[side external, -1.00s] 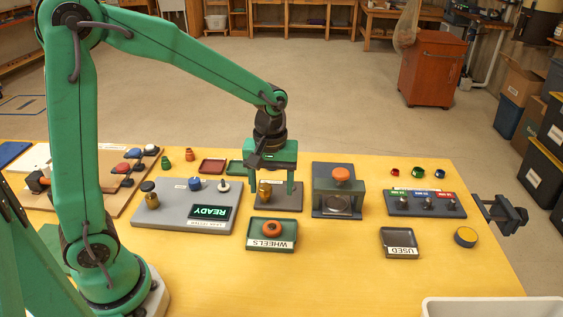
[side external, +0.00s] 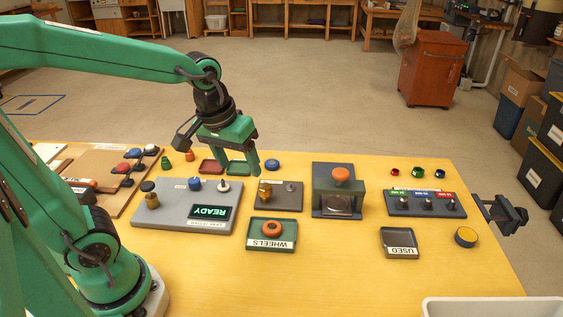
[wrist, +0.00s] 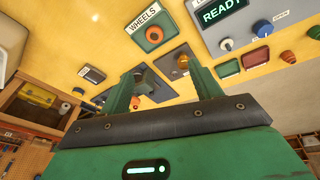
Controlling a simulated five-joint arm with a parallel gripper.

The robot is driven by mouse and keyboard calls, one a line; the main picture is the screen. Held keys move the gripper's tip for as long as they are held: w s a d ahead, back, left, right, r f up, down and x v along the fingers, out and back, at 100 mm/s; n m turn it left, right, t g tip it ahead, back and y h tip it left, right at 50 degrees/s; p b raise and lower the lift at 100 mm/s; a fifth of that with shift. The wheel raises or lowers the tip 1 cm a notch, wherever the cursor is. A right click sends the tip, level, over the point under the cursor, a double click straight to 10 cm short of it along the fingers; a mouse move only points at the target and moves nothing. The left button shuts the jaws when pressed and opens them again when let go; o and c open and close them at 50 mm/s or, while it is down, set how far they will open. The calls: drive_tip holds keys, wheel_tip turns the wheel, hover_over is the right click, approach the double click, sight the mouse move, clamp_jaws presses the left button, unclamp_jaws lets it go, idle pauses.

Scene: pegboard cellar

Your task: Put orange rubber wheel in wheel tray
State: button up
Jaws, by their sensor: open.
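The orange rubber wheel (side external: 272,228) lies flat inside the dark wheel tray (side external: 250,242), which bears the label WHEELS. In the wrist view the wheel (wrist: 155,34) also sits within the tray (wrist: 165,44). My gripper (side external: 228,160) is open and empty. It is raised above the back left part of the table, behind and to the left of the tray and clear of it. In the wrist view both green fingers (wrist: 164,82) stand apart with nothing held between them.
A small grey plate with a brass fitting (side external: 264,191) stands behind the tray. The READY panel (side external: 209,212) is to the left, a dark press-like stand (side external: 339,200) to the right. A USED tray (side external: 399,252) lies further right.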

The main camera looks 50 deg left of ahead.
drive_tip(key=s+a+r+m+t, duration=0.1)
drive_tip(key=s+r+m+t, duration=0.1)
drive_tip(key=s, duration=0.5)
drive_tip(key=shift+r+m+t, duration=0.3)
drive_tip(key=shift+r+m, duration=0.2)
drive_tip(key=shift+m, duration=0.6)
drive_tip(key=shift+s, duration=0.1)
